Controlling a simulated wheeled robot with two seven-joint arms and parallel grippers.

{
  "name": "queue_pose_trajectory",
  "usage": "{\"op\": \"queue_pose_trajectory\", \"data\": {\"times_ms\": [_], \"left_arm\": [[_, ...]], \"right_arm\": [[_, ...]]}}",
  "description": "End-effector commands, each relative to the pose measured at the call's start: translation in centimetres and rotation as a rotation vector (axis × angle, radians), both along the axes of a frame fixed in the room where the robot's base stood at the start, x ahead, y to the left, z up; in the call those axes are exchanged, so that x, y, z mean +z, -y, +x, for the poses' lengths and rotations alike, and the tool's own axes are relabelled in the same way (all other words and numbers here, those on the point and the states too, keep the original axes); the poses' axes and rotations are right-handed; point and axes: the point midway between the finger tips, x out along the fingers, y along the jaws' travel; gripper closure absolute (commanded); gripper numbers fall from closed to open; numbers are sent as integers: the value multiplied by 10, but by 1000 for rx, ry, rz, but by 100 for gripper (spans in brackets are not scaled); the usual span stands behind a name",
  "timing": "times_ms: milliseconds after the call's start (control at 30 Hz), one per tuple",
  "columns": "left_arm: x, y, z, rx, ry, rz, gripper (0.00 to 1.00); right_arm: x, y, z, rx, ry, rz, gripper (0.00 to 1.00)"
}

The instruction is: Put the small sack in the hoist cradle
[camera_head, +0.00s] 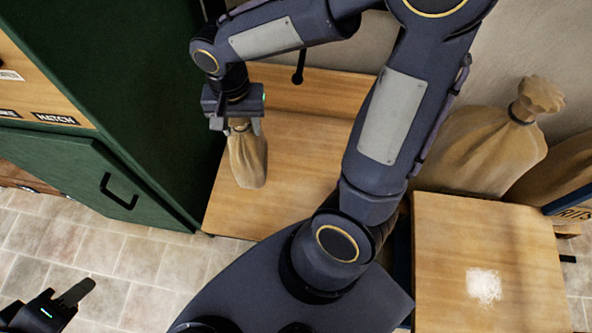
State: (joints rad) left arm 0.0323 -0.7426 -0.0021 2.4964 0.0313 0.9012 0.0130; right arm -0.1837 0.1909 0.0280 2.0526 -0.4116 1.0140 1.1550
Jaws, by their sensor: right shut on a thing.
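The small sack (247,160) is tan cloth with a gathered neck. My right gripper (240,124) is shut on its neck from above, and the sack hangs upright below it. In the picture the sack overlaps the left part of a wooden surface (305,150); I cannot tell whether it touches it. My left gripper (62,302) is low at the bottom left, apart from everything, over the tiled floor. One finger shows clearly, and its opening is unclear. I cannot clearly make out a hoist cradle; my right arm hides part of the middle.
A green cabinet (150,80) with an open or protruding green door (75,165) stands at left. A wooden table (485,245) with a white powdery patch (484,286) is at right. Large tied sacks (480,150) stand behind it. A dark knob on a rod (298,76) hangs behind my arm.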

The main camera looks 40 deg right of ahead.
Motion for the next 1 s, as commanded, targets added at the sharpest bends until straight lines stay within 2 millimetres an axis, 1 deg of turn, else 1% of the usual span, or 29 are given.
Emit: {"op": "queue_pose_trajectory", "data": {"times_ms": [33, 100, 200, 300, 400, 500, 567, 667, 867, 1000], "left_arm": [[-1, 0, 0, 0, 0, 0, 64], [-2, 0, 0, 0, 0, 0, 64], [-4, 0, 0, 0, 0, 0, 64], [-5, 0, 0, 0, 0, 0, 64], [-5, 0, 0, 0, 0, 0, 64], [-6, 0, 0, 0, 0, 0, 64], [-7, 0, 0, 0, 0, 0, 64], [-11, 0, 0, 0, 0, 0, 64], [-20, 0, 0, 0, 0, 0, 64], [-25, 0, 0, 0, 0, 0, 64]], "right_arm": [[2, -1, -13, -74, 6, 1, 100], [1, -2, -30, -185, 6, 1, 100], [-1, -2, -50, -321, 5, 2, 100], [-3, -2, -65, -425, 4, 2, 100], [-5, -2, -76, -497, 4, 2, 100], [-7, -1, -80, -539, 4, 2, 100], [-9, 0, -79, -552, 3, 2, 100], [-15, 5, -69, -559, -1, 0, 100], [-32, 21, -37, -559, 0, -1, 100], [-45, 34, -11, -558, 1, 0, 100]]}}
